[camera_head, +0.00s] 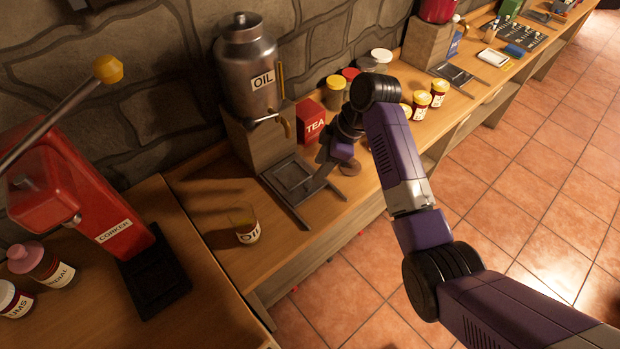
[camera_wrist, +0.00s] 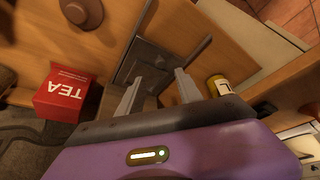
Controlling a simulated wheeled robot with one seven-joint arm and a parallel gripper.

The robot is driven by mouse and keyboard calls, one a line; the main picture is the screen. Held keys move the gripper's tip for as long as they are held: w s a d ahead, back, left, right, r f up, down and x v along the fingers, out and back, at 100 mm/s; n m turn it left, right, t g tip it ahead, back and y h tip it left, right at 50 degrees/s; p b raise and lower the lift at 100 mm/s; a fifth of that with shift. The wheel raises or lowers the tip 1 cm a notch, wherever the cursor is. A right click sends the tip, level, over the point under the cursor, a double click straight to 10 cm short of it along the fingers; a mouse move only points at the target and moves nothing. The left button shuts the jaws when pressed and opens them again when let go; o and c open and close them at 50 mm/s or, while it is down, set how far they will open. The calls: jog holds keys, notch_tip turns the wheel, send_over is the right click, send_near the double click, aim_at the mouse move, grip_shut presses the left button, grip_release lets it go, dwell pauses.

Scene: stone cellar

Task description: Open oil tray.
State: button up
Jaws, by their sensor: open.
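The oil tray (camera_head: 290,178) is a dark, flat, square tray with a raised square in its middle, on the wooden counter in front of the stone block under the metal OIL dispenser (camera_head: 250,75). In the wrist view the tray (camera_wrist: 143,62) lies just past the fingertips. My gripper (camera_head: 322,174) is at the tray's right side in the head view, pointing down. Its two fingers (camera_wrist: 157,80) are apart, with nothing clearly held between them. I cannot tell whether a finger touches the tray, and part of its right edge is hidden by the gripper.
A red TEA box (camera_head: 311,121) stands close behind my gripper. A small OIL jar (camera_head: 246,228) stands on the counter in front of the tray, left of its front corner. A red corker (camera_head: 75,190) is at the left. Several lidded jars (camera_head: 421,103) stand to the right.

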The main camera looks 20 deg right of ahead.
aim_at(308, 184)
jog(key=shift+p+x, duration=0.4)
jog(key=shift+x, duration=3.45)
jog(key=shift+s, duration=0.1)
grip_shut()
